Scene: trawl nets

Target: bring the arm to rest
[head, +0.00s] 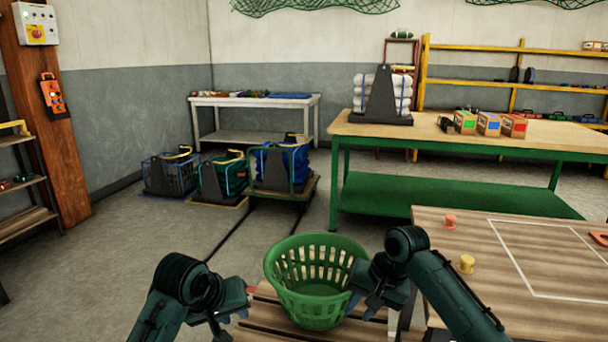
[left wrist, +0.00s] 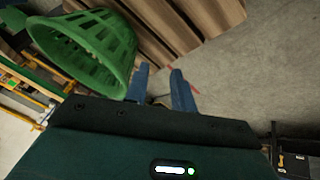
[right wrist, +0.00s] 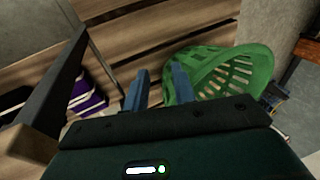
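My left gripper (head: 229,318) is over the left end of a slatted wooden surface, left of a green basket (head: 312,310). In the left wrist view its two blue fingers (left wrist: 161,90) stand apart with nothing between them. My right gripper (head: 362,306) is at the basket's right side in the head view and covers part of its rim. In the right wrist view its fingers (right wrist: 159,88) are also apart and empty, with the basket (right wrist: 235,72) beside them. I cannot tell whether the right gripper touches the basket. The basket stands upright and looks empty.
A wooden table (head: 475,260) with a pink spool (head: 449,221) and a yellow spool (head: 466,264) is at right. A green bench (head: 450,205) stands behind. Several filled crates (head: 222,180) sit on the floor at back left. The floor at left is clear.

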